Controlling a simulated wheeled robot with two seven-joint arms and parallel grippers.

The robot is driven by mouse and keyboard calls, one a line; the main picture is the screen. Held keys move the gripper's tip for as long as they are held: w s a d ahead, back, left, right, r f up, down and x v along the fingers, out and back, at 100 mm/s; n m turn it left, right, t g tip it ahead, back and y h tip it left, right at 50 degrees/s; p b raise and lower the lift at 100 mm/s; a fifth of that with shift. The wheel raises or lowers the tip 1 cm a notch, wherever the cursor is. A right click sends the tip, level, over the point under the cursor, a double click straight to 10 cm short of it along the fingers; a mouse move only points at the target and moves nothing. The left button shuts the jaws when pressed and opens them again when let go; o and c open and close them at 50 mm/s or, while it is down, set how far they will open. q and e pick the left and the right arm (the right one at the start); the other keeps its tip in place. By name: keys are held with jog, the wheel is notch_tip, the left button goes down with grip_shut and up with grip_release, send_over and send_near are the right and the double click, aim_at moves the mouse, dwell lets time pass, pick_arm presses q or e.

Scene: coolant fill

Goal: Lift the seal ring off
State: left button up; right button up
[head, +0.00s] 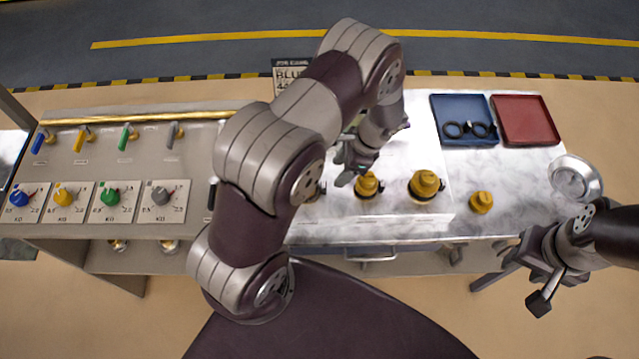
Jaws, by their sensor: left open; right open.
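Two yellow fittings stand on the white panel, a left one (367,186) and a right one (425,185). A dark edge shows around each, perhaps a seal ring, too small to tell. Two black rings (468,130) lie in the blue tray (440,103). My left gripper (350,178) is open, pointing down just left of and above the left fitting; I cannot tell whether it touches anything. My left arm hides the panel behind and left of it. My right gripper (522,276) is open and empty in front of the table's right front edge.
A smaller yellow cap (481,202) stands on the marbled top. A red tray (527,121) is at the back right, with a metal bowl (576,178) at the right edge. Colored dials (110,200) and levers (125,136) fill the left panel.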

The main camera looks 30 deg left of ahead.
aim_at(330, 192)
pick_arm(q)
jog(key=s+f+p, duration=0.1)
jog(key=s+a+f+p, duration=0.1)
jog(key=shift+s+f+p, duration=0.3)
jog(key=shift+s, duration=0.05)
jog(key=shift+w+x, duration=0.15)
jog(key=shift+x, duration=0.45)
jog(key=shift+w+x, duration=0.15)
jog(key=shift+x, duration=0.5)
jog(key=shift+w+f, duration=0.2)
jog(key=shift+f, duration=0.1)
jog(key=shift+s+d+r, duration=0.1)
jog(key=shift+s, duration=0.1)
grip_shut()
pick_arm(e)
jog(key=r, duration=0.3)
jog(key=shift+s, duration=0.35)
pick_arm(q)
jog(key=shift+w, duration=0.1)
